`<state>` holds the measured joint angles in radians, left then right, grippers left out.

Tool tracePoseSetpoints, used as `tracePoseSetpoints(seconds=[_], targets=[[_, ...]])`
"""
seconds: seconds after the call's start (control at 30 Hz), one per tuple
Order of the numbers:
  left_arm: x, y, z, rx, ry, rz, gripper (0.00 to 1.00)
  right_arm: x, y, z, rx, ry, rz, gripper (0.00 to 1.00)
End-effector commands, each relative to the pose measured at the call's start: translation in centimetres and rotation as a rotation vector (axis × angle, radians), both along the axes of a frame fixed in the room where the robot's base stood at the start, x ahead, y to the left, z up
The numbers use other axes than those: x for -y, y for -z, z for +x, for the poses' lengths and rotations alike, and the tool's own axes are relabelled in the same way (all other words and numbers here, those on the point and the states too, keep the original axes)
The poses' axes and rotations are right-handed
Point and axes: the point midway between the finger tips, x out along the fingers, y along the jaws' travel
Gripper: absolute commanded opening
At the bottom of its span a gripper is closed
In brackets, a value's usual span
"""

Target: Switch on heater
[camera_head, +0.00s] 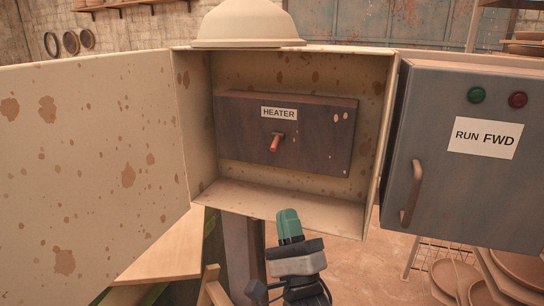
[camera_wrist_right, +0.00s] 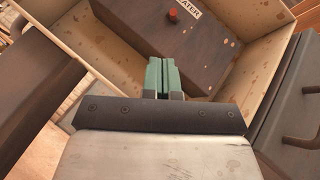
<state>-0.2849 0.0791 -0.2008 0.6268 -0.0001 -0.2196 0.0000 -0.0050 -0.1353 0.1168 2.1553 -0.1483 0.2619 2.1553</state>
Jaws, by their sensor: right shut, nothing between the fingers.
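The heater panel (camera_head: 235,135) is a dark plate with a "HEATER" label, set inside an open beige cabinet (camera_head: 330,218). A red-brown switch lever (camera_head: 274,145) sticks out below the label and points down toward the front. My right gripper (camera_head: 287,212) is in front of and below the cabinet opening, with its green fingertips near the lower front lip. In the right wrist view my gripper (camera_wrist_right: 162,65) has its green fingers together and empty. The lever's red end (camera_wrist_right: 173,14) shows beyond them, apart from the fingers. My left gripper is not in view.
The cabinet's rust-spotted door (camera_head: 90,160) stands wide open to the left. A grey control box (camera_head: 450,200) on the right has green and red buttons, a "RUN FWD" label and a handle (camera_head: 412,192). A wooden table (camera_head: 165,255) is below left.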

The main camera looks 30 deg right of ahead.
Motion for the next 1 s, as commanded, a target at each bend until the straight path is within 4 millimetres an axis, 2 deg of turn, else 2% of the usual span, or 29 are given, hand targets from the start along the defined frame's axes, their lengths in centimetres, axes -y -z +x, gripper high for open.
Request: tracePoseSetpoints(seconds=[0.13,0.33,0.47,0.57,0.8,1.0], targets=[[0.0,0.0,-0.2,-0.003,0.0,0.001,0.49,0.1,-0.7,-0.4,0.044,-0.023,0.023,0.0],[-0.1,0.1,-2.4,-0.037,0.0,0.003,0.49,0.1,-0.7,-0.3,0.041,-0.023,0.023,0.0],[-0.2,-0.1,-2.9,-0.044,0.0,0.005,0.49,0.1,-1.0,-0.1,0.041,-0.023,0.023,0.0],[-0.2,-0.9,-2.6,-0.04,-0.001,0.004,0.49,0.2,-2.0,0.6,0.04,-0.024,0.022,0.0],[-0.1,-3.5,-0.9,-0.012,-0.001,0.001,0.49,0.9,-5.5,3.4,0.042,-0.022,0.022,0.0],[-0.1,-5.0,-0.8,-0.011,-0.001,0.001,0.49,1.3,-7.5,5.3,0.04,-0.022,0.022,0.0]])
